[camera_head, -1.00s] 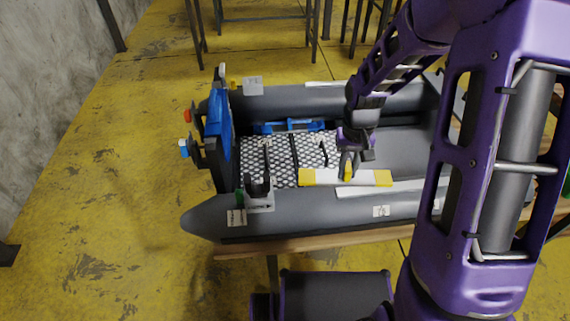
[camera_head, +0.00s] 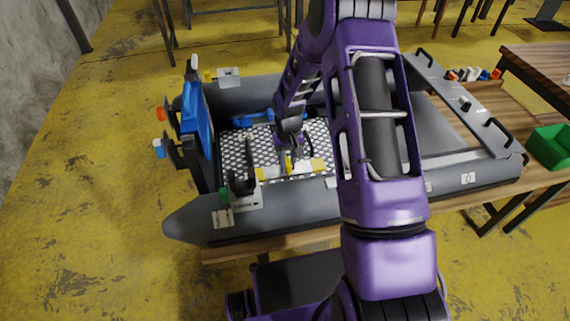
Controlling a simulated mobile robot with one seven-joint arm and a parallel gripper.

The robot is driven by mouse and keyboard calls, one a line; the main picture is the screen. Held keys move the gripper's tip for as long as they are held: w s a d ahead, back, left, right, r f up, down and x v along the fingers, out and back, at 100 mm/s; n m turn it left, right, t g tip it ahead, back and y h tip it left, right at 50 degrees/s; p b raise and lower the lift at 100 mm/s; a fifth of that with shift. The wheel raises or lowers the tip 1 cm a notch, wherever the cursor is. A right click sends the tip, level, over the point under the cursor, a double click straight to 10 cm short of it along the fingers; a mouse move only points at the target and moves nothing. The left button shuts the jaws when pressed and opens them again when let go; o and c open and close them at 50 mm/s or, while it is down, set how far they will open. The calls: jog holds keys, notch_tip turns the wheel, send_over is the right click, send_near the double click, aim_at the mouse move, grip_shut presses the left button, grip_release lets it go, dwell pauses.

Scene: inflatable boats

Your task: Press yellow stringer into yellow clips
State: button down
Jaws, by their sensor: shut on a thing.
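The yellow stringer (camera_head: 318,165) is a pale bar with yellow ends and a yellow middle. It lies lengthwise along the near side of the patterned floor panel inside the grey inflatable boat. My gripper (camera_head: 290,162) points down and is shut on the stringer's middle, near the boat's near tube. My arm hides part of the boat to the right. I cannot make out the yellow clips, or whether the stringer touches any.
A dark upright bracket (camera_head: 242,182) stands at the stringer's left end. A blue panel (camera_head: 194,115) rises at the boat's left end, and a blue bar (camera_head: 252,118) lies along the far side. A green bin (camera_head: 551,146) stands at the right.

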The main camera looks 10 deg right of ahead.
aim_at(288, 172)
jog(key=shift+f+b, duration=1.2)
jog(key=shift+f, duration=0.9)
jog(key=shift+r, duration=0.15)
jog(key=shift+s, duration=0.1)
jog(key=shift+f+b, duration=1.35)
jog(key=shift+f, duration=0.3)
jog(key=c, duration=0.7)
grip_release()
notch_tip(288, 172, up, 18)
jog(key=shift+f+p, duration=0.25)
jog(key=shift+p, duration=0.9)
